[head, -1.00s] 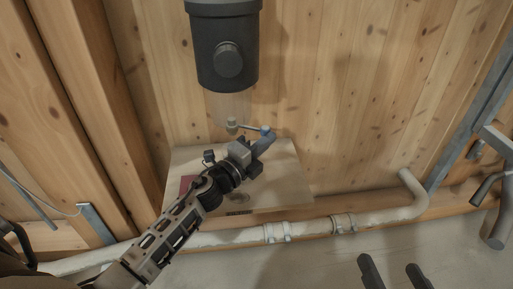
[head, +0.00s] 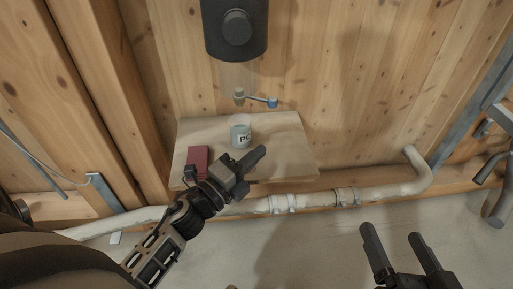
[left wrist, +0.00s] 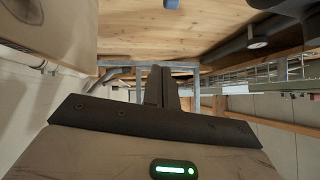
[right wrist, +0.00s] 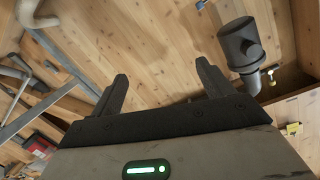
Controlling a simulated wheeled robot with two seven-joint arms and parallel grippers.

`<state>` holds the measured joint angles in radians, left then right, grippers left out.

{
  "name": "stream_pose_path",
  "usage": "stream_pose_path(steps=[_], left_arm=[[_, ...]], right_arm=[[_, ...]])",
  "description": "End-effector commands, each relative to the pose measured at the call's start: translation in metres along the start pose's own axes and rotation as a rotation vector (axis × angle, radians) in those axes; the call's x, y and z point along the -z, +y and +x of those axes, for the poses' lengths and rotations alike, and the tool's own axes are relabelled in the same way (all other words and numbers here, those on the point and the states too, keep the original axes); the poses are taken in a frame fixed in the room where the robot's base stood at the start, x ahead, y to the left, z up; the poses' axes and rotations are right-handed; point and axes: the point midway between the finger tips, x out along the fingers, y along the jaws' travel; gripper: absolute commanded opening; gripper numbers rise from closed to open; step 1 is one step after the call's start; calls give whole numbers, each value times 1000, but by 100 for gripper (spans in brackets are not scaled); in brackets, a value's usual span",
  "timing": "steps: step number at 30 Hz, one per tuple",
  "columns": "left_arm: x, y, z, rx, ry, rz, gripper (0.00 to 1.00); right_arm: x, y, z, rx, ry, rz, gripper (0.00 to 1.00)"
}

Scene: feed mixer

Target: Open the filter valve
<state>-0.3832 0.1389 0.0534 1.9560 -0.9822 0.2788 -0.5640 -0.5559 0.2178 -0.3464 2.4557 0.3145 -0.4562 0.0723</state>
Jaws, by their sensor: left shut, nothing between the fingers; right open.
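The filter is a dark cylinder (head: 235,30) on the wooden wall, also in the right wrist view (right wrist: 240,45). Below it, the valve (head: 239,95) has a thin lever pointing right, roughly level, with a blue end (head: 272,102). My left gripper (head: 261,152) is shut and empty, below the valve and apart from it, in front of the shelf. A small blue piece, perhaps the lever end, shows at the top edge of the left wrist view (left wrist: 171,4). My right gripper (head: 392,232) is open and empty, low at the right, far from the valve.
A wooden shelf (head: 285,140) juts out under the valve. On it stand a labelled glass jar (head: 241,134) with pale blue contents and a red box (head: 198,160). A pale pipe (head: 315,198) runs along the wall below. The wall right of the valve is clear.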

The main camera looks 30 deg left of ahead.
Motion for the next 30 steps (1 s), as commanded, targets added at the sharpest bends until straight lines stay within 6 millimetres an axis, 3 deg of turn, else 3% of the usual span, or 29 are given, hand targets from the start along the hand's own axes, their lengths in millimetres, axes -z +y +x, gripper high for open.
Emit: stream_pose_path(steps=[3,7,11,19,25,30], left_arm=[[7,15,-8,-33,-57,18,0],[4,7,-14,-24,-148,23,0],[0,-4,-10,-9,-185,22,0],[-10,-9,39,-8,-184,24,0],[-17,-6,81,-9,-183,22,0],[-37,-4,96,-12,-184,24,0]], right_arm=[[12,2,9,46,139,-59,80],[33,-3,9,91,265,-107,80],[40,-7,7,99,277,-91,80],[8,-10,-1,69,72,119,80],[1,-8,-1,48,29,109,80],[-1,-6,-1,39,21,94,80]])
